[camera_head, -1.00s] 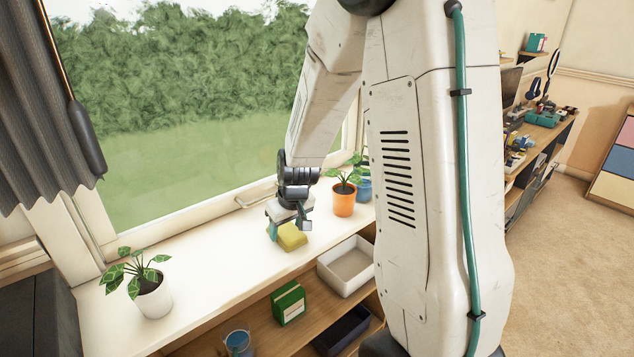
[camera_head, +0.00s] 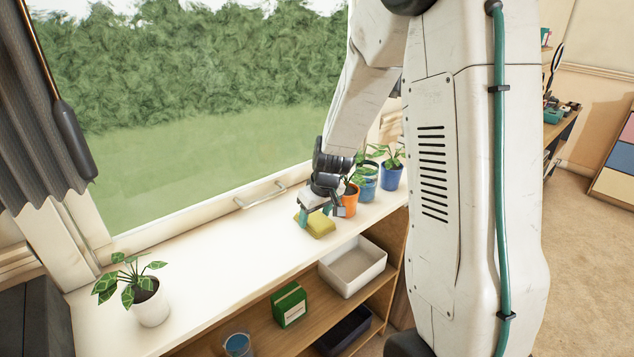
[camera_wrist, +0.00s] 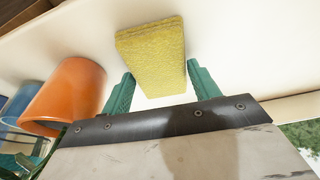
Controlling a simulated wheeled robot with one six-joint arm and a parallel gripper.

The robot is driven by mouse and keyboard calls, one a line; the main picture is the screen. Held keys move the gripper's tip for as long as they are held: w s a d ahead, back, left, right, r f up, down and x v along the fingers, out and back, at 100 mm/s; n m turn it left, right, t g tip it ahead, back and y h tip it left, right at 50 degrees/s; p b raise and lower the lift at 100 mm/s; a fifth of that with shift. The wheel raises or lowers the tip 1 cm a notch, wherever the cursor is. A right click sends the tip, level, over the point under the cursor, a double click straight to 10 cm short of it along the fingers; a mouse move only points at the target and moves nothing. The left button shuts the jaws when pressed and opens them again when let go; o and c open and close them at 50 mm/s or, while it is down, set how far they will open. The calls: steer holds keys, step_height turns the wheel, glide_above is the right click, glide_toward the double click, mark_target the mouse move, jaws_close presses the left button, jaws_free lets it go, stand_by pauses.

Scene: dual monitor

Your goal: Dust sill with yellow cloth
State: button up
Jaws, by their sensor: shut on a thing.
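The yellow cloth (camera_head: 317,226), a thick sponge-like block, is on the white window sill (camera_head: 225,262). My gripper (camera_head: 321,211) is shut on it from above, with teal fingers on either side. In the wrist view the cloth (camera_wrist: 150,52) sits between the two fingertips (camera_wrist: 160,76) and seems flat against the sill (camera_wrist: 235,45). An orange pot (camera_head: 350,200) with a plant stands close to the right of the gripper, which partly hides it. I cannot tell whether they touch.
Two blue pots (camera_head: 391,177) (camera_head: 366,184) with plants stand beyond the orange one. A white potted plant (camera_head: 150,304) is at the sill's left end. The sill between is clear. A window handle (camera_head: 262,196) juts from the frame. Shelves below hold a white bin (camera_head: 352,268) and green box (camera_head: 290,304).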

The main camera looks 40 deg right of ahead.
step_height(320, 180, up, 3)
steer(key=shift+f, duration=0.15)
steer(key=shift+r, duration=2.8)
